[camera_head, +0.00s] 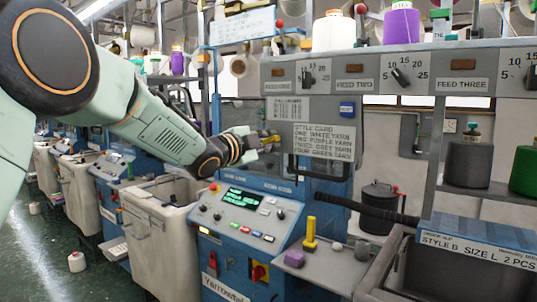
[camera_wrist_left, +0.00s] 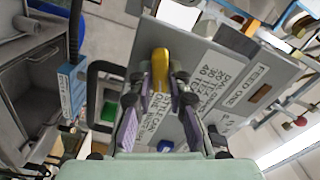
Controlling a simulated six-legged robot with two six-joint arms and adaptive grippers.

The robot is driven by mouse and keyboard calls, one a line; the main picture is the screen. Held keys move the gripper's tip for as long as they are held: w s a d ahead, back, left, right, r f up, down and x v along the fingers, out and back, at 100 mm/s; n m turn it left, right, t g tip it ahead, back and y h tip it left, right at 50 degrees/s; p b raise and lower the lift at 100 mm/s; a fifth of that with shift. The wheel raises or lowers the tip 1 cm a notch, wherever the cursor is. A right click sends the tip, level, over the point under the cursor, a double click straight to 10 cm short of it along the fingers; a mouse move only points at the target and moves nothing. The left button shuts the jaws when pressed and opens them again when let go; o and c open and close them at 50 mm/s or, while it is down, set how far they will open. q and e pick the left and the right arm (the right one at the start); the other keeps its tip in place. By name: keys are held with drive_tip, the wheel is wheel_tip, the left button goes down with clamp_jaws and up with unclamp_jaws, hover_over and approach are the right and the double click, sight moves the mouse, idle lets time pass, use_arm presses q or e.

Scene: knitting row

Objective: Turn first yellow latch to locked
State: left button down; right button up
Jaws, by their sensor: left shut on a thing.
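My left gripper (camera_head: 266,140) reaches in from the left to the grey control panel (camera_head: 290,165), just left of its style card (camera_head: 322,140). In the left wrist view, the yellow latch (camera_wrist_left: 160,66) stands between the two fingers of this gripper (camera_wrist_left: 159,86), which is shut on it. The latch's top end shows past the fingers; its mount is hidden. In the head view the gripper covers most of the latch. I cannot read whether it is locked. My right gripper is in neither view.
A row of dials (camera_head: 400,77) and labels runs along the upper panel, with yarn cones (camera_head: 334,32) above it. Below stands a blue console (camera_head: 241,212) with a green screen. A yellow upright piece (camera_head: 310,236) and a purple block (camera_head: 294,259) are on the shelf beside it.

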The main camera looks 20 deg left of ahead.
use_arm(q)
drive_tip(key=shift+f+m+b, duration=0.15)
drive_tip(key=shift+m+b, duration=0.85)
drive_tip(key=shift+m, duration=0.1)
drive_tip(key=shift+f+m+b, duration=0.15)
drive_tip(key=shift+m+b, duration=0.8)
drive_tip(key=shift+m, duration=0.15)
drive_tip(key=c, duration=1.3)
unclamp_jaws()
drive_tip(key=shift+s+r, duration=0.1)
drive_tip(key=shift+r, duration=0.05)
drive_tip(key=v, duration=1.2)
